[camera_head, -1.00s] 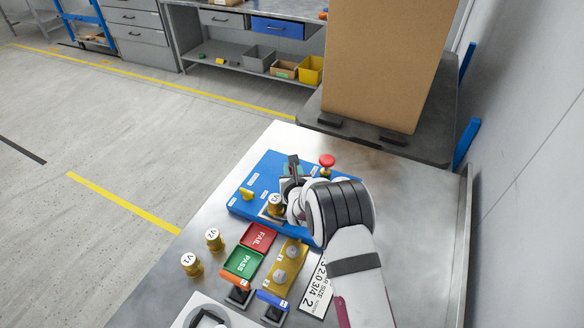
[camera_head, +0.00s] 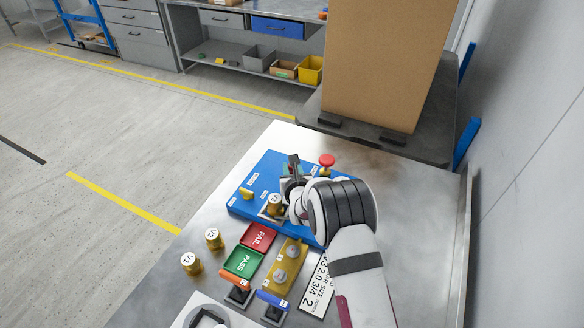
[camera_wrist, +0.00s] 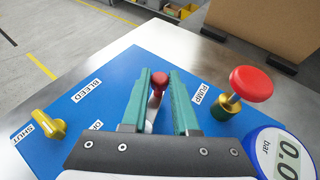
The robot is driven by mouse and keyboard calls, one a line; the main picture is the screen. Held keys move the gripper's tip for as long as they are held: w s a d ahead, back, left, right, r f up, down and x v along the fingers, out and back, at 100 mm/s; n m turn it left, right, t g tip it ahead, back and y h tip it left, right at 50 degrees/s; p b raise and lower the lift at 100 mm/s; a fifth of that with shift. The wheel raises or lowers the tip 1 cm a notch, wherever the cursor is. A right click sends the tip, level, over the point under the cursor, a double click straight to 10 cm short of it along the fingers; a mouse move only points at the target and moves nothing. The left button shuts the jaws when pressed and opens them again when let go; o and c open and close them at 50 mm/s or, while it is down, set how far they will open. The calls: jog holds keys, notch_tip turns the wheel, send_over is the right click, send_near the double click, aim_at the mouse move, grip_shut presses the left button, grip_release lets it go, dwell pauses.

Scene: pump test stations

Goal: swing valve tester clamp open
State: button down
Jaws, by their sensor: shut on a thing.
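The blue valve tester (camera_head: 270,171) stands on the metal bench, with its panel also filling much of the wrist view (camera_wrist: 75,120). My gripper (camera_wrist: 158,80) has its teal jaws shut on the red-knobbed clamp handle (camera_wrist: 156,78), whose knob shows between the fingertips. The rest of the clamp is hidden by my gripper. In the head view my gripper (camera_head: 291,172) is over the tester. A brass valve (camera_head: 274,204) sits on the tester beside my wrist.
The red pump knob (camera_wrist: 250,85) and round gauge (camera_wrist: 288,152) are right of my jaws; the yellow bleed knob (camera_wrist: 48,127) is left. Brass valves V1 (camera_head: 191,264) and V2 (camera_head: 214,239) stand near the red FAIL (camera_head: 257,237) and green PASS (camera_head: 243,261) trays. A cardboard box (camera_head: 385,60) stands behind.

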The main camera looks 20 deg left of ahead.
jog(key=shift+a+n, duration=0.15)
jog(key=shift+n, duration=0.15)
jog(key=n+g+y, duration=0.1)
jog(key=a+n+g+y, duration=0.1)
jog(key=n+g, duration=0.1)
jog(key=n+g+y, duration=0.1)
jog(key=y, duration=0.1)
jog(key=shift+s+a+r+n, duration=0.1)
jog(key=shift+s+a+n, duration=0.1)
jog(key=shift+s+n, duration=0.15)
jog(key=shift+s+a+n+g+y, duration=0.25)
jog(key=shift+n+g+y, duration=0.1)
jog(key=shift+n+g, duration=0.6)
jog(key=shift+s+a+n+g+y, duration=0.25)
jog(key=shift+n+g+y, duration=0.15)
jog(key=shift+n+g, duration=0.5)
jog(key=shift+s+a+n+g+y, duration=0.15)
jog(key=shift+s+n+g+y, duration=0.15)
jog(key=shift+n+g, duration=0.65)
jog(key=shift+g, duration=0.4)
jog(key=c, duration=0.7)
grip_release()
jog(key=v, duration=1.5)
jog(key=shift+s+d+r, duration=0.1)
jog(key=shift+d+r, duration=0.05)
jog(key=shift+d, duration=0.2)
